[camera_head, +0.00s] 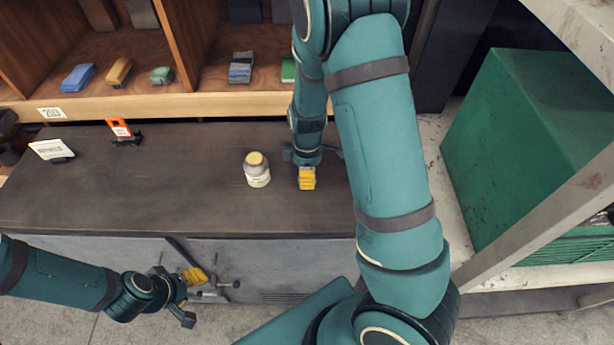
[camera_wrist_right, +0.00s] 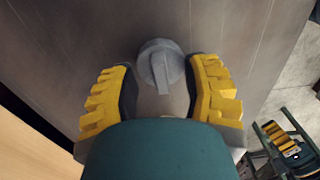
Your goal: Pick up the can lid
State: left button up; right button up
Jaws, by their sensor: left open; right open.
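A grey round lid with a raised bar across its top, likely the can lid (camera_wrist_right: 160,66), shows in the right wrist view. It lies on or just above the dark tabletop, between and slightly beyond my right gripper's yellow fingertips. My right gripper (camera_wrist_right: 165,88) is open, with a finger on each side of the lid; I cannot tell whether they touch it. In the head view my right gripper (camera_head: 307,180) points down at the table, and the lid is hidden there. My left gripper (camera_head: 202,292) is open and empty, low in front of the cabinet.
A white jar with a cream top (camera_head: 257,170) stands just left of my right gripper. An orange-and-black item (camera_head: 122,130) and a white card on a stand (camera_head: 52,150) are on the dark table (camera_head: 180,195). Wooden shelves (camera_head: 210,104) rise behind. A green box (camera_head: 530,140) is at right.

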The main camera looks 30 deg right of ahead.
jog(key=shift+f, duration=0.35)
grip_shut()
jog(key=shift+r, duration=0.1)
